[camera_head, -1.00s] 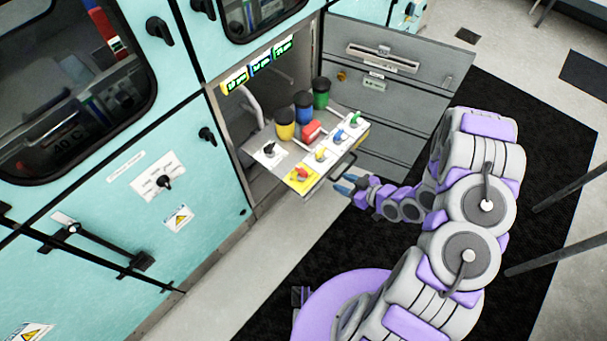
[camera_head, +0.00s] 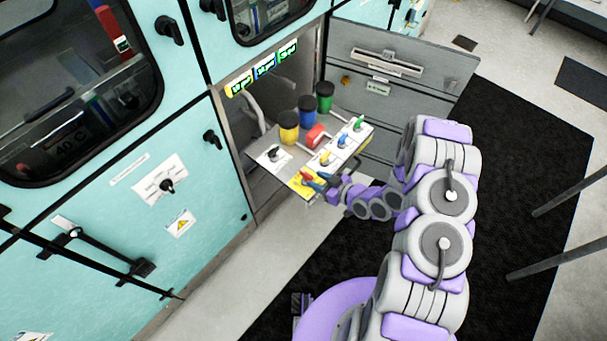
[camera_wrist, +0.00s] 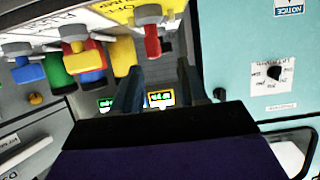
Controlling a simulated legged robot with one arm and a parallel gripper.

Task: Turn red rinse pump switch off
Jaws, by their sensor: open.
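The red rinse pump switch (camera_head: 305,177) is a red handle on a yellow label at the front corner of the pulled-out panel.
A black switch (camera_head: 274,154) and yellow, blue and green switches (camera_head: 358,124) share the panel. Yellow (camera_head: 288,127), blue (camera_head: 306,109) and green (camera_head: 324,97) black-topped containers and a red part (camera_head: 315,135) stand behind. An open grey door (camera_head: 400,85) is to the right.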

